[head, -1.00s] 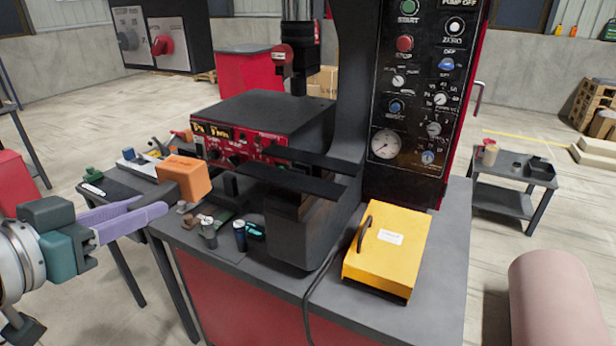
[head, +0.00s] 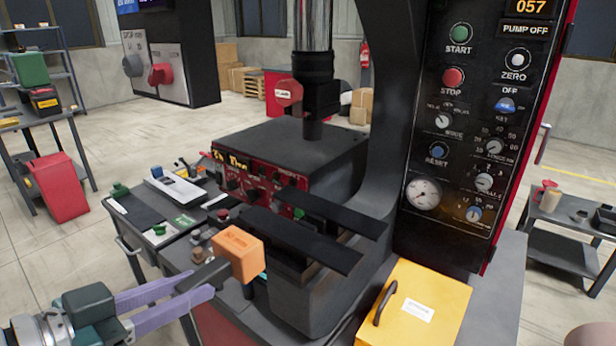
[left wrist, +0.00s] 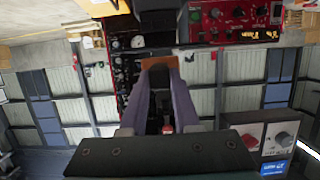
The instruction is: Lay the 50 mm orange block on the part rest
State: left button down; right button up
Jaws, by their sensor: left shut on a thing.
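In the left wrist view the orange block (left wrist: 160,62) sits at the tips of the fingers (left wrist: 160,75). The block hides part of the bench behind it. I cannot tell for sure which item is the part rest.
The press's control panel (head: 465,130) stands to the right of the block. A yellow box (head: 430,305) with a black handle sits on the bench. A side table (head: 160,215) with small items stands behind at the left. Several small parts lie close to the block.

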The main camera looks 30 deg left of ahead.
pick_arm(q)
jog(key=shift+r, duration=0.15)
jog(key=w+d+b, duration=0.1)
jog(key=w+b, duration=0.3)
jog(key=w, duration=1.3)
jog(key=shift+d, duration=0.15)
jog(key=shift+f+b, duration=0.95)
dwell(0.5)
